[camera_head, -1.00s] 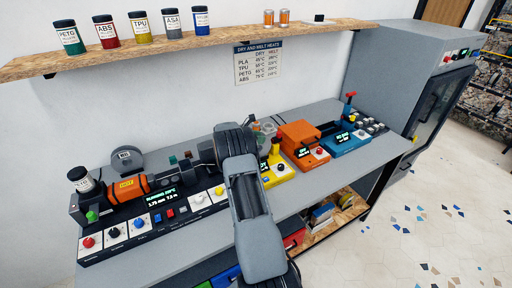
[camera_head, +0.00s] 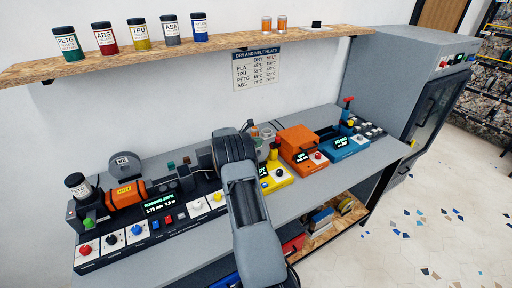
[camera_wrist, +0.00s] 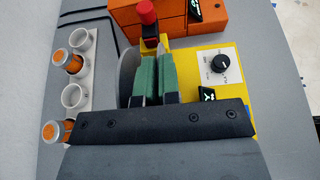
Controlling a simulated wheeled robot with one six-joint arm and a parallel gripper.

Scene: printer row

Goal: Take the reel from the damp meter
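The yellow damp meter (camera_head: 277,177) stands on the bench, partly behind my arm in the head view. In the wrist view its yellow body (camera_wrist: 236,93) shows a black knob on a white plate and a small green-lit display. A grey disc, seemingly the reel (camera_wrist: 127,65), shows at the meter's left side, mostly behind my fingers. My gripper (camera_wrist: 157,66) reaches over the meter. Two green finger-like pieces stand close together, with a narrow dark gap between them. I cannot tell whether they touch or hold the disc. The gripper tips are hidden in the head view.
A red-capped post (camera_wrist: 148,14) rises just beyond the fingers. An orange machine (camera_head: 300,143) and a blue machine (camera_head: 340,143) stand to the right. A black extruder line fills the bench's left.

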